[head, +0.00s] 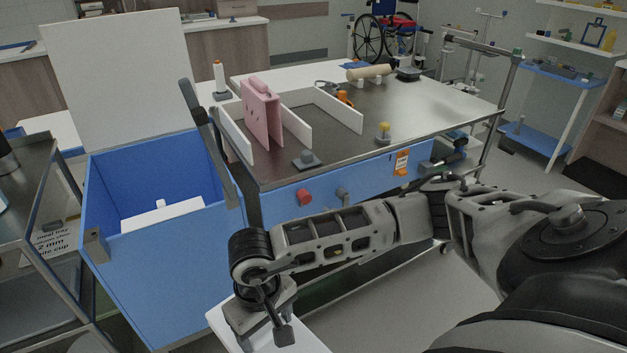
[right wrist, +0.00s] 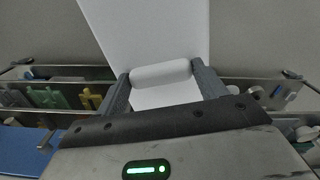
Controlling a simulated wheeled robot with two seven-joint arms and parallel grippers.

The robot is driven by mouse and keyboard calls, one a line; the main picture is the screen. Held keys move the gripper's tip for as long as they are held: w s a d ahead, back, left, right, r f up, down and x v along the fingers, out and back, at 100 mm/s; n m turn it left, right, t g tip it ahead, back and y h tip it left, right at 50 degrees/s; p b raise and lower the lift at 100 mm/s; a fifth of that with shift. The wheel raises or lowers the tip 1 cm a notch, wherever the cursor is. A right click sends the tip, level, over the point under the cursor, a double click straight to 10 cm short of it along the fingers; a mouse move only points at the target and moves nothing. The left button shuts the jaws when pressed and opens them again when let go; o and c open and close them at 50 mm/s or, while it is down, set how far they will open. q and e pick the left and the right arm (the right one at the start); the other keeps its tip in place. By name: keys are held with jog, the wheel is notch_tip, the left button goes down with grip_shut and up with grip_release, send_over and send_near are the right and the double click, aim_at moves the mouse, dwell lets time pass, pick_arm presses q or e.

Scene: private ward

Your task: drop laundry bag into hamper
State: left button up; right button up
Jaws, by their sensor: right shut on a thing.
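The hamper appears to be the blue open-topped bin (head: 150,270) at the left of the head view, its white lid (head: 118,75) standing up behind it. A white piece with a small knob (head: 160,205) shows inside it. My right gripper (head: 262,322) is low, just right of the bin and outside it. It is shut on a white thing (head: 228,322), probably the laundry bag. In the right wrist view, its fingers (right wrist: 162,76) close around a white roll-shaped grip (right wrist: 160,73), with a flat white body (right wrist: 145,30) beyond. My left gripper is not in view.
A dark-topped table (head: 430,90) with a pink folder-like item (head: 262,112), white dividers and small objects stands behind my right arm. A metal cart (head: 35,240) is left of the bin. A grey upright bar (head: 208,135) rises at the bin's right side.

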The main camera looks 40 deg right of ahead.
notch_tip(320, 180, up, 3)
jog(key=shift+r+p, duration=0.15)
jog(key=shift+p, duration=0.7)
jog(key=shift+d, duration=0.1)
